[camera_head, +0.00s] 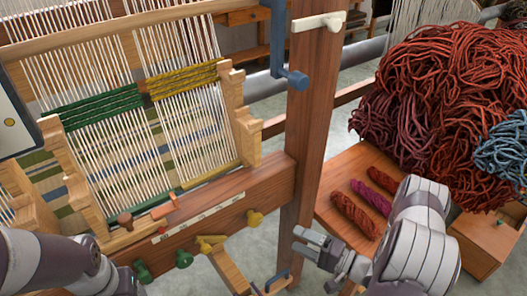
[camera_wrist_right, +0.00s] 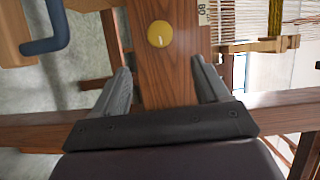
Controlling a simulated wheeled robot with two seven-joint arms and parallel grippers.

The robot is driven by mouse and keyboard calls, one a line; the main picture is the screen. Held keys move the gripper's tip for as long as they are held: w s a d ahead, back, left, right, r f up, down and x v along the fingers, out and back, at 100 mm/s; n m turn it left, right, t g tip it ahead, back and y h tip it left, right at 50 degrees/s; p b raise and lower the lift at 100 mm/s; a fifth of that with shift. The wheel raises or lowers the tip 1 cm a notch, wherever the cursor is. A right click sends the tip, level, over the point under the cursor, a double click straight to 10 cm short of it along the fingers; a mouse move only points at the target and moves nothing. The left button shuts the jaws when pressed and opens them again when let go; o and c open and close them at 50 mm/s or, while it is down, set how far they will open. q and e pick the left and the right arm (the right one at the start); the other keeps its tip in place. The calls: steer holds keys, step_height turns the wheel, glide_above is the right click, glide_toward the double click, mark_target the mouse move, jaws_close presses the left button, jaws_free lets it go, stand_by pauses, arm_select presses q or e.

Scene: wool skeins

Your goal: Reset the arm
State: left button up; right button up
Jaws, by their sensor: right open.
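My right gripper (camera_head: 298,241) is in front of the loom's lower right, left of the wooden skein bench. It is open and empty, with its fingers apart. In the right wrist view the open fingers (camera_wrist_right: 163,80) have a wooden loom beam (camera_wrist_right: 155,80) with a yellow knob (camera_wrist_right: 160,34) beyond them. My left arm (camera_head: 50,265) shows at the lower left; its gripper is outside the view. Three rolled wool skeins lie on the bench: a rust one (camera_head: 353,214), a magenta one (camera_head: 371,197) and a dark red one (camera_head: 383,179).
The wooden loom (camera_head: 225,200) with white warp threads fills the left and middle. Its upright post (camera_head: 310,110) stands close to my right gripper. A big pile of red wool (camera_head: 450,90) is on the right. A blue handle (camera_wrist_right: 45,30) is at the wrist view's upper left.

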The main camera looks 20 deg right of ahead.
step_height(320, 180, down, 7)
steer(key=d+n+g+h, duration=0.2)
steer(key=g+h, duration=0.1)
steer(key=h, duration=0.1)
steer(key=s+d+n+g+h+p, duration=0.3)
steer(key=s+d+g+h, duration=0.1)
steer(key=d+g+h, duration=0.25)
steer(key=s+a+r+n+p, duration=0.1)
steer(key=s+a+r+p, duration=0.1)
steer(key=r, duration=0.8)
steer(key=s+a+r+n+g+h+p, duration=0.1)
steer(key=a+r+p, duration=0.2)
steer(key=a+r, duration=0.4)
steer(key=s+a+r+n+g+p, duration=0.1)
steer(key=a+r, duration=0.4)
steer(key=r, duration=0.8)
steer(key=s+n+p, duration=0.1)
steer(key=p, duration=0.1)
steer(key=shift+s+p, duration=0.3)
steer(key=shift+s, duration=0.05)
